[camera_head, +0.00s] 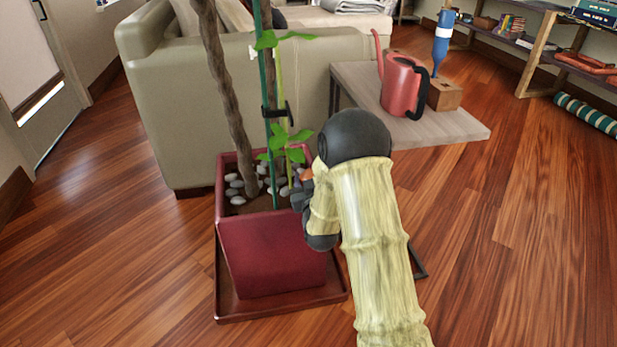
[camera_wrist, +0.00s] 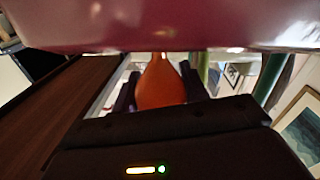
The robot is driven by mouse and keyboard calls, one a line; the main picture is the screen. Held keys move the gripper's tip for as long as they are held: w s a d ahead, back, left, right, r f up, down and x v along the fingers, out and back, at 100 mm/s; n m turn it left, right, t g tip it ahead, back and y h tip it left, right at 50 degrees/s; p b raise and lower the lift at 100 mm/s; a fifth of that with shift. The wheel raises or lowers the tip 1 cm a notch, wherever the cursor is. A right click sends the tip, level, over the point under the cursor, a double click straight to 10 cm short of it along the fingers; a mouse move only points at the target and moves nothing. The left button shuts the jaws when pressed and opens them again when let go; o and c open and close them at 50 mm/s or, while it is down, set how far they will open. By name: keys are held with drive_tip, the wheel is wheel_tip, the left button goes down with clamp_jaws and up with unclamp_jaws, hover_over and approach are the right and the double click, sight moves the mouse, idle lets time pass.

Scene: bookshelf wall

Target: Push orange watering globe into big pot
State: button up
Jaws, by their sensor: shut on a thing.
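The big pot (camera_head: 272,252) is square and dark red and stands at the middle of the floor. It holds soil, grey pebbles, a trunk and a green-leaved plant tied to a stake. My gripper (camera_head: 301,192) is at the pot's right side, by the rim, partly hidden by my arm. In the wrist view my gripper (camera_wrist: 160,95) is shut on the orange watering globe (camera_wrist: 161,82), with a finger on each side. A small orange part of the globe also shows in the head view (camera_head: 306,174). The globe's tip is hidden, so I cannot tell whether it touches the soil.
A low table (camera_head: 440,130) behind the pot bears a red watering can (camera_head: 402,88) and a wooden block (camera_head: 444,95) with a blue globe (camera_head: 442,40). A sofa (camera_head: 170,110) stands behind the pot.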

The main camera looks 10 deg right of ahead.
drive_tip(key=shift+f+b, duration=0.85)
drive_tip(key=shift+f, duration=0.3)
drive_tip(key=o, duration=1.1)
drive_tip(key=shift+o, duration=1.1)
drive_tip(key=shift+a, duration=0.15)
drive_tip(key=shift+a, duration=0.15)
drive_tip(key=shift+c, duration=0.5)
drive_tip(key=shift+c, duration=0.2)
